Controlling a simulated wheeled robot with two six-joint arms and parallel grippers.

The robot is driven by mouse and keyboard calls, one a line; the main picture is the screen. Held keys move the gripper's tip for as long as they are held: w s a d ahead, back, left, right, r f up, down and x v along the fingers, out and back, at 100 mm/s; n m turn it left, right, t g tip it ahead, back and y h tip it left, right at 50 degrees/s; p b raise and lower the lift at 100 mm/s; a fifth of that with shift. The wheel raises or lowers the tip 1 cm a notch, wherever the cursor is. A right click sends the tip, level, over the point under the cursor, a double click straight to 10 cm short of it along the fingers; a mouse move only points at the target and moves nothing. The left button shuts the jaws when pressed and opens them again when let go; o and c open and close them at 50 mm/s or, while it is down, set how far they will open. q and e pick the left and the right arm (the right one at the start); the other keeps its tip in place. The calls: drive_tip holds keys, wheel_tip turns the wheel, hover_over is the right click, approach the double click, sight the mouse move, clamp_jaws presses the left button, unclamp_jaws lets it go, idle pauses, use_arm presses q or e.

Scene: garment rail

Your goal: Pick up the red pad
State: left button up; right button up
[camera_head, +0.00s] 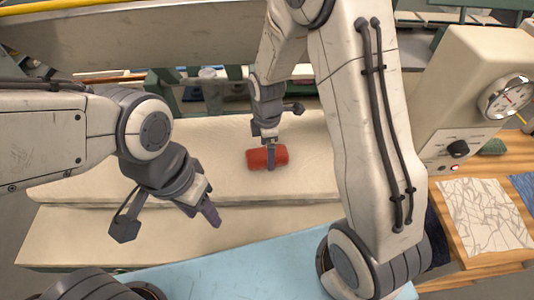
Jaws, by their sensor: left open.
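The red pad (254,159) is a small, rounded red block lying on the cream padded surface, near the middle of the head view. My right gripper (270,163) reaches down over it from above, with a dark finger across the pad's front. The other finger is hidden, so I cannot tell whether the jaws are closed on the pad. The pad appears to rest on the surface. My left gripper (209,214) is open and empty, left of and nearer than the pad, pointing down to the right.
The cream padded surface (85,165) has free room on both sides of the pad. A light blue surface (240,268) lies in front. At right stand a cream box with a dial (475,85) and a wooden table (465,222) with a patterned sheet (482,215).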

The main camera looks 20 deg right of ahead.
drive_tip(key=shift+f, duration=0.8)
drive_tip(key=c, duration=1.3)
drive_tip(key=shift+r, duration=0.15)
